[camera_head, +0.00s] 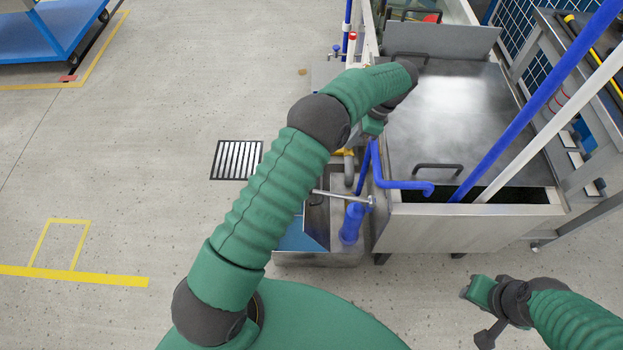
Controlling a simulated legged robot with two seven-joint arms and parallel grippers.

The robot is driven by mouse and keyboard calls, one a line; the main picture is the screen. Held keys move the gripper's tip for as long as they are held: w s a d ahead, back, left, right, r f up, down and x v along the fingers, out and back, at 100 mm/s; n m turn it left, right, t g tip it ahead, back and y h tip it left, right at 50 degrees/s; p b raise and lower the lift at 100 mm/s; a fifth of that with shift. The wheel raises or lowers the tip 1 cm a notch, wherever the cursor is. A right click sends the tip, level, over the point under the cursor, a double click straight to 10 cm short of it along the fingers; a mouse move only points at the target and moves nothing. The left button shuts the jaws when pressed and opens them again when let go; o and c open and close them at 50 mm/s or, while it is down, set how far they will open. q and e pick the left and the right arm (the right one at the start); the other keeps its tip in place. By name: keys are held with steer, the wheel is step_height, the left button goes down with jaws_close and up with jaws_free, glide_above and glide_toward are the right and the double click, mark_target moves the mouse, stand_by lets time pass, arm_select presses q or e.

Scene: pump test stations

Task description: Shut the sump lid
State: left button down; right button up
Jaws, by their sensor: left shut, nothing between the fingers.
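The sump is a metal tank (465,228) right of centre. A large flat grey metal plate with a black handle (437,168), seemingly the sump lid (440,125), lies over most of its top. A dark gap shows at the near edge. A second grey panel (455,40) stands tilted up at the far end; I cannot tell whether it is part of the lid. My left gripper (373,126) is shut and empty beside the tank's left edge, its fingers largely hidden by my arm. My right gripper (480,312) is low at the right, clear of the tank; its jaw state is unclear.
Blue and white pipes (543,88) slant across the tank's right side. A blue pipe (400,184) and a blue pump fitting (352,222) are at its near left. A metal rack (590,130) stands at right. A floor grate (237,160) and open floor lie left.

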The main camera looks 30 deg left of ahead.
arm_select(q)
steer(key=b+x, duration=0.5)
steer(key=x, duration=1.5)
steer(key=shift+s+b, duration=0.1)
steer(key=shift+b, duration=0.3)
steer(key=a, duration=0.1)
steer(key=s+a+f+b, duration=0.1)
steer(key=shift+s+a, duration=0.3)
steer(key=shift+a, duration=0.05)
steer(key=shift+s+a, duration=0.1)
steer(key=shift+a, duration=0.05)
steer(key=shift+a, duration=0.1)
